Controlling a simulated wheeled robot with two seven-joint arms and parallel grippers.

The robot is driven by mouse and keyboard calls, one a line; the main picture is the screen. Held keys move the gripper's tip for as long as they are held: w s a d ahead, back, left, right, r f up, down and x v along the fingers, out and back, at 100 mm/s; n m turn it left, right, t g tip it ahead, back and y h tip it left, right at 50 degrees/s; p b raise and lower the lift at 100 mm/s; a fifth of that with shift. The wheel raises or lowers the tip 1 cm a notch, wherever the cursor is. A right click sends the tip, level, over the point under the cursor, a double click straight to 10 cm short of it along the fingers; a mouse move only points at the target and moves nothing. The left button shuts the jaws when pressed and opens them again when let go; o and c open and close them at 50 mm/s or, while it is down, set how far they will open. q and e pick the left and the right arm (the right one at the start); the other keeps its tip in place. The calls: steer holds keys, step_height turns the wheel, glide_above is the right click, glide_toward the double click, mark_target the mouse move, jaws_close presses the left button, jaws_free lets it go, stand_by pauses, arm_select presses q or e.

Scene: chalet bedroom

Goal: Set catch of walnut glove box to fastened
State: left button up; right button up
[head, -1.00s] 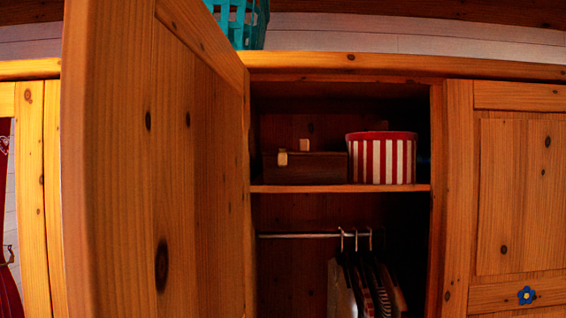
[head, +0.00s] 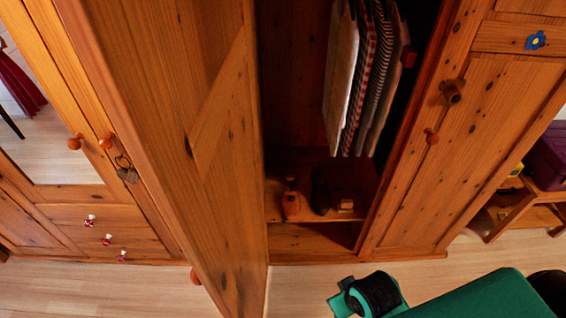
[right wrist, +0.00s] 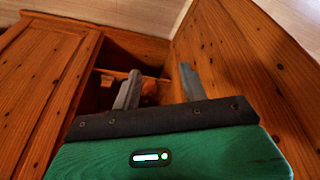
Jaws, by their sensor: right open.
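The walnut glove box is not in the head view now, and I cannot make it out in the right wrist view. The state of its catch cannot be seen at this moment. My right gripper (right wrist: 160,73) is open and empty in the right wrist view. Its two grey fingers stand apart before the dark opening of the wooden wardrobe (right wrist: 148,50). In the head view only green and black parts of my right arm show at the bottom right. My left gripper is not in view.
The open wardrobe door (head: 165,110) stands out at the left. Clothes (head: 360,80) hang inside. An orange bottle (head: 291,200) and small items are on the wardrobe's floor. A closed door (head: 480,120) is at the right. Pale floor (head: 310,285) lies clear in front.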

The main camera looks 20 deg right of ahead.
steer(key=w+a+r+m+t+h, duration=0.1)
steer(key=w+r+t, duration=0.2)
steer(key=w+r, duration=1.1)
steer(key=w+a+r+t, duration=0.25)
steer(key=w+r, duration=0.85)
steer(key=w, duration=0.7)
steer(key=w+a+r+m+t+h, duration=0.1)
steer(key=w+r+t, duration=0.3)
steer(key=r, duration=1.3)
steer(key=w+r+m+t+h, duration=0.15)
steer(key=w+r, duration=0.35)
steer(key=r, duration=1.2)
steer(key=s+r+m+t+h, duration=0.1)
steer(key=s+r, duration=0.2)
steer(key=r, duration=0.9)
steer(key=s+r+m+t+h, duration=0.1)
steer(key=s+r+t, duration=0.15)
steer(key=r, duration=1.05)
steer(key=p+x, duration=0.5)
steer(key=x, duration=0.8)
steer(key=shift+f+g+p, duration=0.3)
steer(key=shift+f+g, duration=0.05)
steer(key=shift+f, duration=0.4)
